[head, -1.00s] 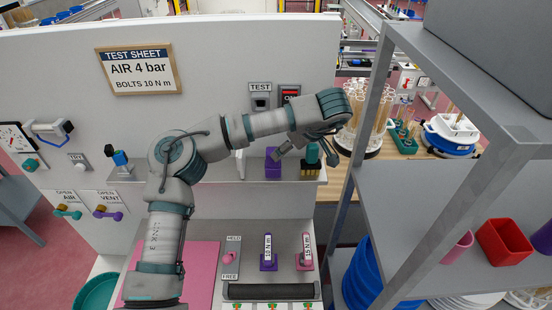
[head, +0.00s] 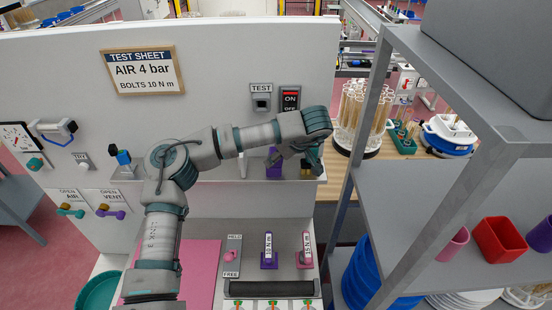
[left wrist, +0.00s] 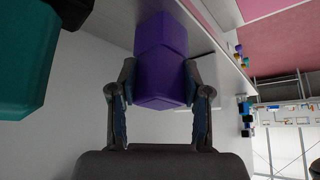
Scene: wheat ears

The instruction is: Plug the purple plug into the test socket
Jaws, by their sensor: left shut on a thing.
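The purple plug (head: 273,168) stands on the narrow shelf of the white panel. The test socket (head: 261,103), a grey plate with a dark opening under the label TEST, is on the panel above it. My left gripper (left wrist: 160,84) is shut on the purple plug, with a finger on each side of the block (left wrist: 161,38) in the left wrist view. In the head view my wrist hides most of the fingers. My right gripper is not in view.
An ON/OFF switch (head: 290,104) is right of the socket. A teal block (left wrist: 24,62) stands beside the plug, mostly hidden by my wrist in the head view. A grey shelf rack (head: 405,215) rises at the right. Purple and pink 10 and 15 N m tools (head: 268,262) stand below.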

